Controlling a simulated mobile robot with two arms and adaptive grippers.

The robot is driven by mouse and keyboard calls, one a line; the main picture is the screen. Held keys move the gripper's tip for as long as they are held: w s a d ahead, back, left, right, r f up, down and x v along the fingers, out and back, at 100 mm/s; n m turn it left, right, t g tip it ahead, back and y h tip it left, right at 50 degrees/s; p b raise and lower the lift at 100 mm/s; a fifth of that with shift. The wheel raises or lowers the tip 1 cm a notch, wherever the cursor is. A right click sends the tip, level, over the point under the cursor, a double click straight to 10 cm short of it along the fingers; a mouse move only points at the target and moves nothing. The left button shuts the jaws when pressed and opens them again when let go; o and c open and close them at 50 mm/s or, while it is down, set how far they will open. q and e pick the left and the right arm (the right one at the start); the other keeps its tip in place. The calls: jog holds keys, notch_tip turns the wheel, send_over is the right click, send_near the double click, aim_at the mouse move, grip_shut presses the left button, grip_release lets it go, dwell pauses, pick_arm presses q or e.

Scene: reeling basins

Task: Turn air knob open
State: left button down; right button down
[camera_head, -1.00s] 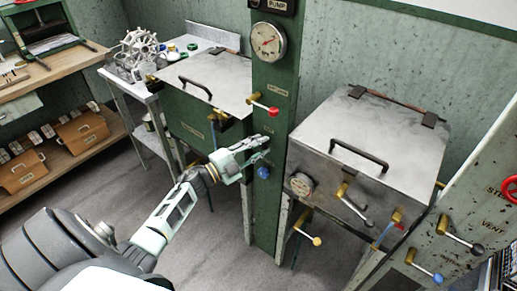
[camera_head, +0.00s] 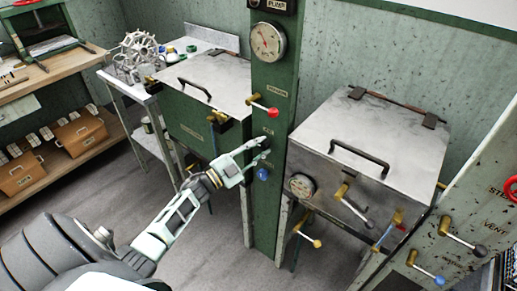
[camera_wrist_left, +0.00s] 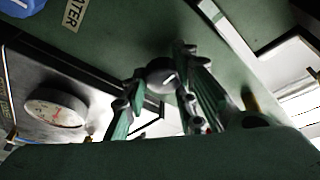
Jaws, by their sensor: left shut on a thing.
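The air knob is a small dark round knob on the green post (camera_head: 267,205), below the post's gauge and above a blue knob. In the left wrist view the dark knob (camera_wrist_left: 161,74), with a pale mark on its face, sits between my fingers. My left gripper (camera_head: 263,144) reaches the post from the left and is shut on this knob; it also shows in the left wrist view (camera_wrist_left: 158,92). My right gripper is not in view.
The blue knob (camera_head: 262,174) is just below my fingers. A red-tipped lever (camera_head: 273,111) juts out above them. A closed metal-lidded basin (camera_head: 205,75) stands left of the post, another (camera_head: 370,140) right of it. A gauge (camera_head: 267,41) is higher on the post.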

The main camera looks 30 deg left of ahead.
pick_arm(q)
jog(key=c, duration=1.6)
grip_release()
jog(key=shift+s+d+f, duration=0.15)
jog(key=shift+d+f, duration=0.2)
jog(key=shift+f, duration=0.25)
jog(key=shift+r, duration=0.15)
jog(key=shift+a+r, duration=0.2)
jog(key=v, duration=1.2)
